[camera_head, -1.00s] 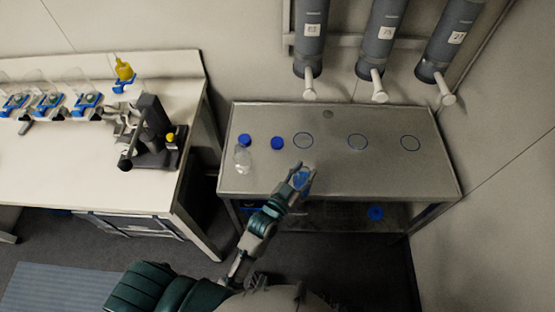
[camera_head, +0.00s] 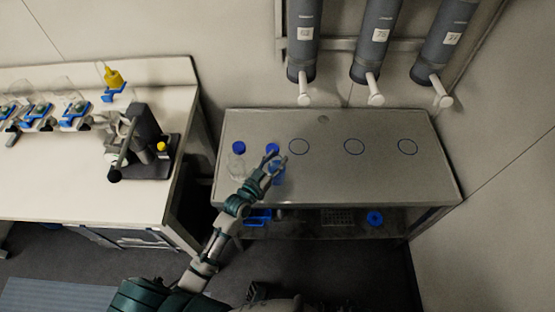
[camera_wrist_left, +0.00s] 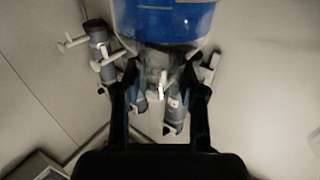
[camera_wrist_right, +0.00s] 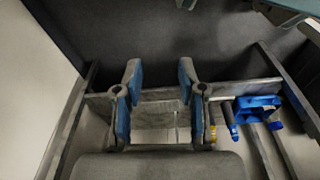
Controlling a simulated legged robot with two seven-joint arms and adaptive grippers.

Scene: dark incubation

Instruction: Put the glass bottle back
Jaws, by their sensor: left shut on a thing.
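Whether the held bottle touches the table cannot be told. My right gripper (camera_wrist_right: 158,85) is open and empty in the right wrist view.
Three blue-ringed spots, such as the left one (camera_head: 299,146), mark the metal table (camera_head: 340,183). Three grey cylinders with white spouts, such as the middle one (camera_head: 378,40), hang above it. A white bench (camera_head: 70,180) with a dark device (camera_head: 147,145) stands left. The table's right side is clear.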

